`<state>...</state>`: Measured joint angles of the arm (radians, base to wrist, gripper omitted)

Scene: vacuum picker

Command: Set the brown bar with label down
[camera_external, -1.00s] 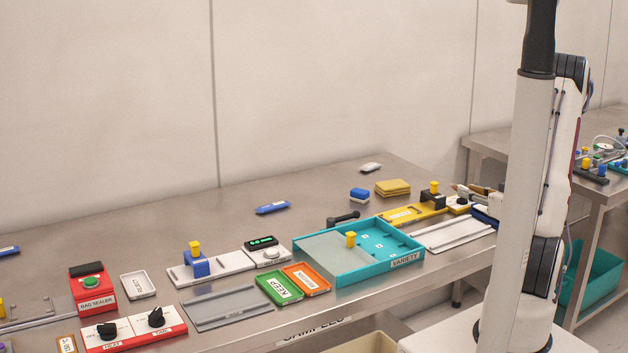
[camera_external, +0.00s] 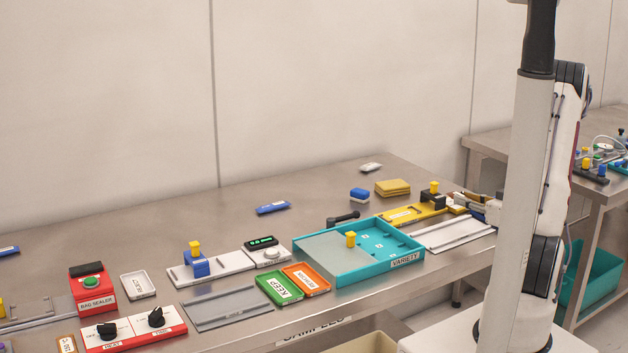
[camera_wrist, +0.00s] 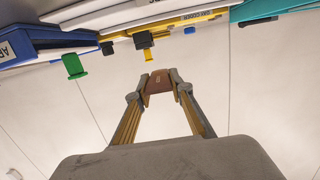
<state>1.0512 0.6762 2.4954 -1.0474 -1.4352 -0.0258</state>
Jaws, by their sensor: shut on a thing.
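The brown bar (camera_wrist: 157,84) is held between the fingertips of my gripper (camera_wrist: 158,86) in the wrist view. Its label is too small to read there. In the external view my gripper (camera_external: 470,204) is at the right end of the bench, low beside the yellow fixture. A small brown patch at its tips, likely the bar (camera_external: 456,210), shows next to the fixture's right end. Whether the bar touches anything below is unclear.
The yellow fixture (camera_external: 412,214) carries a black block with a yellow knob (camera_external: 434,187). A pale grooved tray (camera_external: 453,235) lies in front. The teal VARIETY tray (camera_external: 408,262) is to the left. A green knob (camera_wrist: 73,66) shows in the wrist view.

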